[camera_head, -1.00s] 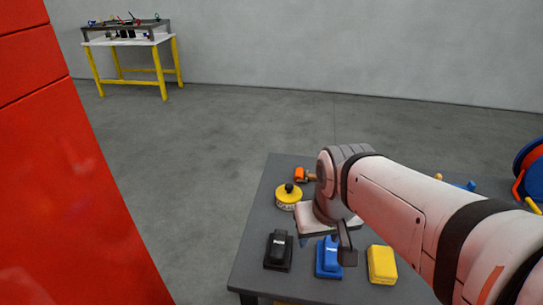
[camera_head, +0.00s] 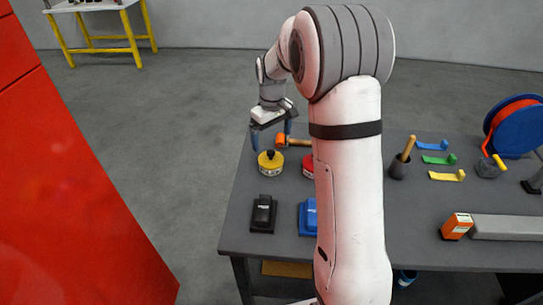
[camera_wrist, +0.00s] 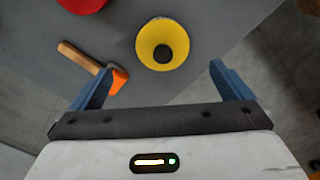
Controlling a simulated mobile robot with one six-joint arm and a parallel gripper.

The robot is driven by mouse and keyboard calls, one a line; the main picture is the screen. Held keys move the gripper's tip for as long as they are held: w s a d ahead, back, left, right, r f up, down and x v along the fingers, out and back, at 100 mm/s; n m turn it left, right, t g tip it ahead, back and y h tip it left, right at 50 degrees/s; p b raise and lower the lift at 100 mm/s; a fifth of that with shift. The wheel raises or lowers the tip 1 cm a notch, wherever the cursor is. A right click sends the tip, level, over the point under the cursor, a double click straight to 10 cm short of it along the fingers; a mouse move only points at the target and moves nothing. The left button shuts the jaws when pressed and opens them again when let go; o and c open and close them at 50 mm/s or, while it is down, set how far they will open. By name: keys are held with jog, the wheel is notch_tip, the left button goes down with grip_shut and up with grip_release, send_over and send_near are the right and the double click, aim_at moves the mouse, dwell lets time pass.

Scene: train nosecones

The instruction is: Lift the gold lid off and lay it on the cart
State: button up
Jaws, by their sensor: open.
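The gold lid (camera_head: 272,156), yellow with a black knob, sits on a round tin with a pale label band near the left edge of the dark grey cart (camera_head: 240,215). The wrist view shows the lid (camera_wrist: 150,32) from above, its knob a little beyond the line between my fingertips. My gripper (camera_head: 271,140) is open, its two blue fingers spread and empty. It hangs above the cart just behind the lid in the head view. In the wrist view my gripper (camera_wrist: 160,70) shows the lid apart from both fingers.
An orange-headed hammer (camera_head: 293,141) lies close behind the lid. A red-topped tin (camera_head: 308,165) stands to its right, partly hidden by my arm. A black case (camera_head: 263,213) and a blue case (camera_head: 308,217) sit in front. Bare cart top lies left of the lid.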

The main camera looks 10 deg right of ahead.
aim_at(271, 152)
jog(key=f, duration=0.2)
jog(key=f+p, duration=0.1)
jog(key=f, duration=0.4)
jog(key=shift+a+f+p, duration=0.2)
jog(key=shift+a+p, duration=0.05)
jog(key=shift+p, duration=0.1)
jog(key=c, duration=1.1)
